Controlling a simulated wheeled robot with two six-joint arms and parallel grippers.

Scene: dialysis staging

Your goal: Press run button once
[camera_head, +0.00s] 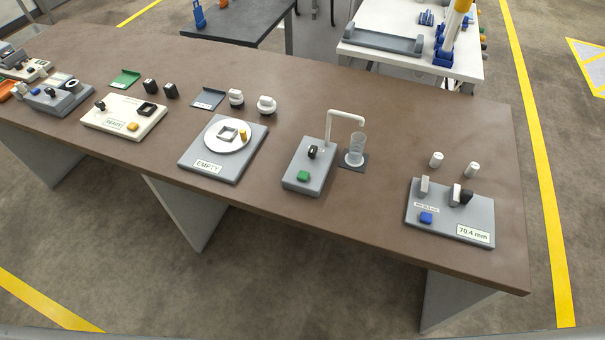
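No button has a readable "run" label, so I cannot tell which is the run button. A green button (303,175) sits on the grey dispenser (317,163) with a white spout over a clear cylinder (356,148). An orange-yellow button (132,127) sits on the cream device (97,117), whose label reads "READY". A blue button (426,218) sits on the grey gauge (449,206), whose display reads "70.4 mm". A grey device (195,147) with a round white plate has a label reading "EMPTY". Neither gripper is in view.
The devices stand along a long brown table (390,200). Small black blocks (150,86) and a green tray (125,79) are at left. The table's right back is clear.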

